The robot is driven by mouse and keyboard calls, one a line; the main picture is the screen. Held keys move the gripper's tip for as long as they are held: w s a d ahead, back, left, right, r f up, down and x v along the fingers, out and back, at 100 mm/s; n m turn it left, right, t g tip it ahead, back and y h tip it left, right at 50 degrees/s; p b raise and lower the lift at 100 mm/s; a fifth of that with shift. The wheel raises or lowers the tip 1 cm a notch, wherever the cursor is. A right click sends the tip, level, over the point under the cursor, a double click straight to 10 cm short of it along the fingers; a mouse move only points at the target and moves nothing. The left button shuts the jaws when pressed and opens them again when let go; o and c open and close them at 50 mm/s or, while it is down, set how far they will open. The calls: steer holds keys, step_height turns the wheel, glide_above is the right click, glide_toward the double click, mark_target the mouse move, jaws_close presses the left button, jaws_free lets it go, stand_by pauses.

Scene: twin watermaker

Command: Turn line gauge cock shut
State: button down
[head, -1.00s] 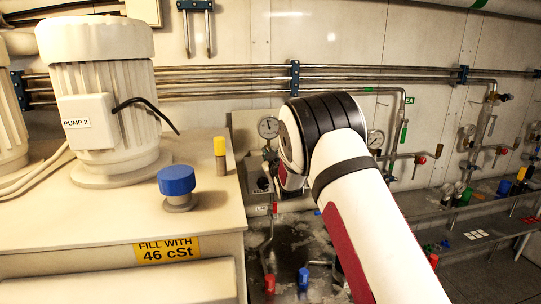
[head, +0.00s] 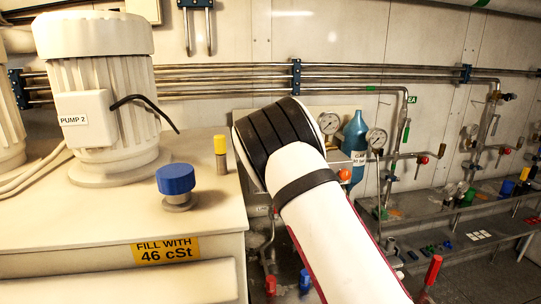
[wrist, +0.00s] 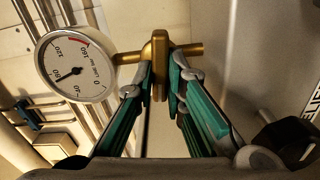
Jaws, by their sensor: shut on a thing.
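In the wrist view a brass cock (wrist: 160,48) stands upright in the top middle, joined by a short brass stem to a round white-faced pressure gauge (wrist: 75,66) on its left. My gripper (wrist: 162,84) has its teal-padded fingers on both sides of the lower part of the brass cock and is shut on it. The cock's inner position cannot be told. In the head view my arm covers my gripper, the cock and the gauge beside it.
In the head view two more gauges (head: 329,123) (head: 376,138) and a blue bottle (head: 355,143) stand right of my arm. A tank with a blue cap (head: 176,180) and a yellow-capped fitting (head: 220,155) is at left. A dark knob (wrist: 285,143) shows in the wrist view.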

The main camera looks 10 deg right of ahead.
steer(key=shift+n, duration=0.7)
steer(key=shift+f, duration=0.1)
steer(key=c, duration=1.6)
jaws_free()
steer(key=shift+c, duration=0.2)
steer(key=shift+s, duration=0.1)
steer(key=s, duration=1.1)
steer(key=shift+s, duration=0.4)
